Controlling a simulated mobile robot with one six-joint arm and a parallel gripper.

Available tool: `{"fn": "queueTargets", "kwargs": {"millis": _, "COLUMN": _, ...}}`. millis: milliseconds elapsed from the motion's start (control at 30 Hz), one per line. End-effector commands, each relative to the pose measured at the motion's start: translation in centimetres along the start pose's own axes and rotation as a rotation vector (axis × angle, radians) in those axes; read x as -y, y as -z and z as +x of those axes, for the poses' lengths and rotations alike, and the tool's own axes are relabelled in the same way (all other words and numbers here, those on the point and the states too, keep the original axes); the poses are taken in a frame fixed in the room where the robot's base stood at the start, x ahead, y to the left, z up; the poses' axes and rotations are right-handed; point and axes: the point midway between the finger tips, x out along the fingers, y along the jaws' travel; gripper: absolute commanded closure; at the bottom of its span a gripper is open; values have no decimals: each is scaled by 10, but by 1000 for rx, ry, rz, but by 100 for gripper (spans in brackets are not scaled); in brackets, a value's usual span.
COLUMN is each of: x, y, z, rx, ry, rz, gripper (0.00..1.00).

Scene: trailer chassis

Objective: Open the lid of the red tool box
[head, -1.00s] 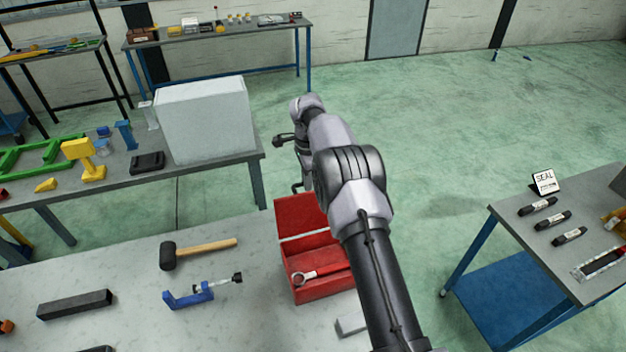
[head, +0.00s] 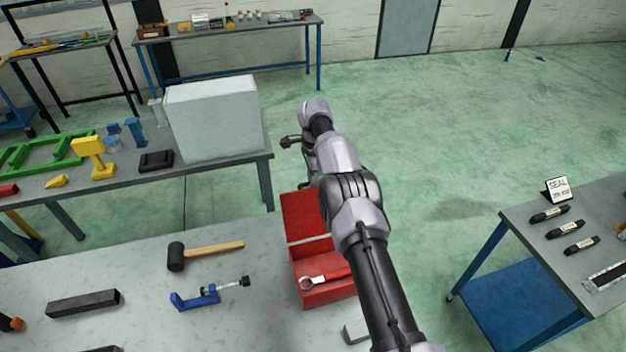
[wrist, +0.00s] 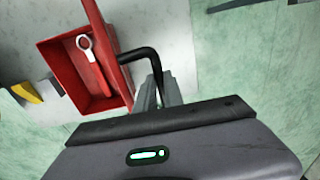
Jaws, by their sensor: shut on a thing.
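The red tool box (head: 328,292) stands at the far edge of the near grey bench, its lid (head: 301,214) raised and its inside open to view. It also shows in the wrist view (wrist: 62,68), with the lid (wrist: 105,35) seen nearly edge-on. A wrench with a red handle (head: 325,279) lies inside the box. My gripper (wrist: 158,97) is shut on the black bent handle (wrist: 148,58) at the lid's outer side. In the head view my arm covers part of the lid and box, and the fingertips are hard to see.
A hammer (head: 205,255), a blue clamp (head: 208,296) and a dark bar (head: 83,303) lie on the bench left of the box. A light block (head: 356,331) sits close in front of it. Green floor is open beyond the box.

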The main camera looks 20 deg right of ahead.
Motion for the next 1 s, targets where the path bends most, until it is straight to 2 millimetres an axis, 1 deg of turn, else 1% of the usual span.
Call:
{"fn": "queueTargets", "kwargs": {"millis": 33, "x": 3, "y": 1, "z": -4, "rx": -3, "ry": 11, "rz": -2, "gripper": 100}}
{"fn": "queueTargets", "kwargs": {"millis": 67, "x": 3, "y": 1, "z": -5, "rx": -3, "ry": 11, "rz": -2, "gripper": 100}}
{"fn": "queueTargets", "kwargs": {"millis": 100, "x": 3, "y": 1, "z": -5, "rx": -3, "ry": 11, "rz": -2, "gripper": 80}}
{"fn": "queueTargets", "kwargs": {"millis": 167, "x": 3, "y": 1, "z": -4, "rx": -3, "ry": 10, "rz": -2, "gripper": 68}}
{"fn": "queueTargets", "kwargs": {"millis": 200, "x": 2, "y": 1, "z": -4, "rx": -3, "ry": 9, "rz": -2, "gripper": 66}}
{"fn": "queueTargets", "kwargs": {"millis": 467, "x": 2, "y": 0, "z": -3, "rx": -2, "ry": 6, "rz": -1, "gripper": 66}}
{"fn": "queueTargets", "kwargs": {"millis": 567, "x": 2, "y": 0, "z": -14, "rx": -2, "ry": 7, "rz": -1, "gripper": 66}}
{"fn": "queueTargets", "kwargs": {"millis": 667, "x": 2, "y": 1, "z": -41, "rx": -2, "ry": 9, "rz": -1, "gripper": 66}}
{"fn": "queueTargets", "kwargs": {"millis": 700, "x": 2, "y": 1, "z": -55, "rx": -2, "ry": 9, "rz": 0, "gripper": 66}}
{"fn": "queueTargets", "kwargs": {"millis": 900, "x": 2, "y": 1, "z": -126, "rx": -3, "ry": 9, "rz": 0, "gripper": 66}}
{"fn": "queueTargets", "kwargs": {"millis": 1000, "x": 2, "y": 0, "z": -153, "rx": -2, "ry": 8, "rz": -1, "gripper": 66}}
